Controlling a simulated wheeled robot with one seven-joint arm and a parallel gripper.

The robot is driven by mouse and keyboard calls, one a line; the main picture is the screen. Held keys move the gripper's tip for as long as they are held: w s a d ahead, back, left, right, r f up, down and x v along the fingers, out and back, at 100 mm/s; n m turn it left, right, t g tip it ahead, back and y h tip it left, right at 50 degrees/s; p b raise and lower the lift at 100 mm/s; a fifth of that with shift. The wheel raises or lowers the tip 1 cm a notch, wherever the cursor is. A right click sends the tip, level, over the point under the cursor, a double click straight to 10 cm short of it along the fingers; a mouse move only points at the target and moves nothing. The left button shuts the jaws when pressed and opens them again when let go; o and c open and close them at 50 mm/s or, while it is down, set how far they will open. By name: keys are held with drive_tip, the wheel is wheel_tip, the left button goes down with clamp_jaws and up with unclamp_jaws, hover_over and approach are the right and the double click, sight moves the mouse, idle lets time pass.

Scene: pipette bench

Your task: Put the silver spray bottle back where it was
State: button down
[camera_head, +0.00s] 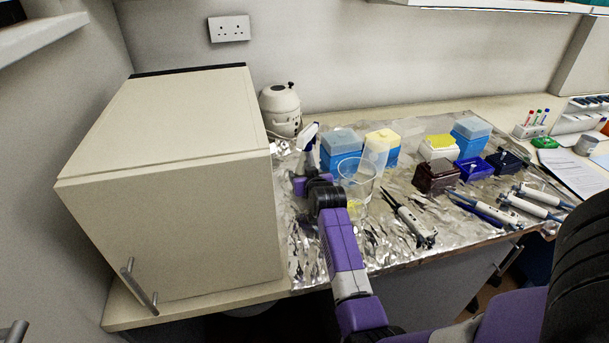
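The spray bottle (309,136) shows as a white and blue spray head just right of the cream cabinet, at the back left of the foil-covered bench. Its silver body is mostly hidden behind my wrist or blends into the foil (300,240). My gripper (302,176) is at the end of my purple and black arm, right below the spray head in the picture. The fingers are too small and covered to tell whether they are open or touch the bottle.
The cream cabinet (165,200) stands close on the left. A clear beaker (358,172) is just right of my wrist. Blue tip boxes (341,158) stand behind it. A white rounded device (281,112) is at the back. Pipettes (410,222) lie to the right.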

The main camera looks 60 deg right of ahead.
drive_tip(key=shift+f, duration=0.1)
drive_tip(key=shift+f, duration=0.15)
drive_tip(key=c, duration=0.6)
unclamp_jaws()
drive_tip(key=shift+s+a, duration=0.1)
drive_tip(key=b+v, duration=0.1)
drive_tip(key=v, duration=1)
drive_tip(key=shift+s+a+r, duration=0.25)
